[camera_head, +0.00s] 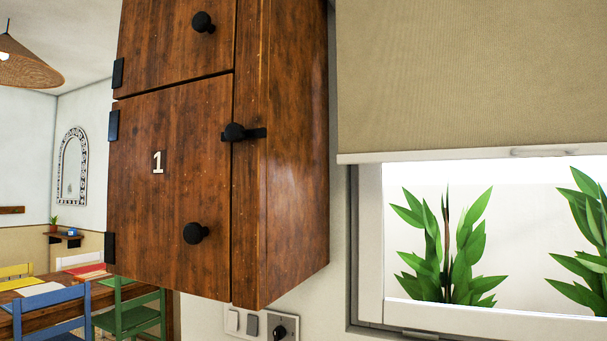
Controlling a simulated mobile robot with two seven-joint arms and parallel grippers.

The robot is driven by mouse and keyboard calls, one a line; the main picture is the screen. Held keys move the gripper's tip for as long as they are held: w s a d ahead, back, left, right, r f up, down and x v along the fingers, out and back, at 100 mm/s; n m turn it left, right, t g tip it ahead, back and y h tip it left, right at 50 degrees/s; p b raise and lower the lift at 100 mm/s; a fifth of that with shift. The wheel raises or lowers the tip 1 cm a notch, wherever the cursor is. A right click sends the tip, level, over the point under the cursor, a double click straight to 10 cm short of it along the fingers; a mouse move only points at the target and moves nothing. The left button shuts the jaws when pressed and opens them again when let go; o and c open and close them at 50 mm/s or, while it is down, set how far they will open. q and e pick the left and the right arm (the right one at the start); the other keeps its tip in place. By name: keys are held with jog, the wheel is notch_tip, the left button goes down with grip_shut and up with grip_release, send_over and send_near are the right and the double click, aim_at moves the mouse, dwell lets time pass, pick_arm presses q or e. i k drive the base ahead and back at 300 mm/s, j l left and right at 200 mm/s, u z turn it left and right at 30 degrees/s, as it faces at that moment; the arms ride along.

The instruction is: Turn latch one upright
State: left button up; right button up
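A wooden wall cabinet (290,170) fills the middle of the head view. Its lower door (165,225) carries a white number 1 (158,162) and appears closed. Latch one (240,132) is a black round knob with a flat bar, at the upper right edge of that door. The bar lies horizontal, crossing the gap between the door and the cabinet frame. A round black door knob (195,233) sits lower on the same door. Neither of my grippers shows in this view.
An upper door (175,40) with its own black knob (203,22) is above. A window (480,240) with plants and a beige blind (470,75) is at right. Switches and a socket (262,324) are below the cabinet. A table and chairs (55,310) stand at lower left.

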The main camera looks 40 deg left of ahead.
aim_at(234, 132)
jog(key=k+u, duration=0.15)
jog(key=u, duration=1.45)
